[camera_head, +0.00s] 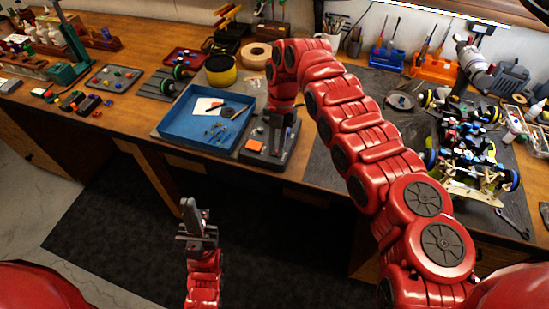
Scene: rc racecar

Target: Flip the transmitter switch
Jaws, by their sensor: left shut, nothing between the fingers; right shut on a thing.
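The transmitter (251,156) seems to be the dark grey box with an orange square on its top, lying at the front edge of the workbench right of the blue tray. My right arm arches in from the right, and its gripper (279,126) points down onto the right part of this box. It is shut on a part of it, which looks like the switch area. The fingers hide the switch, so its position cannot be seen. My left gripper (189,212) is shut and empty, pointing up in front of the bench, low and well away from the transmitter.
A blue tray (170,131) with small parts and a white paper stands left of the transmitter. A yellow-black round container (220,70) and a tape roll (255,54) are behind. The racecar chassis (466,161) sits at the right. Dark floor mat lies below the bench.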

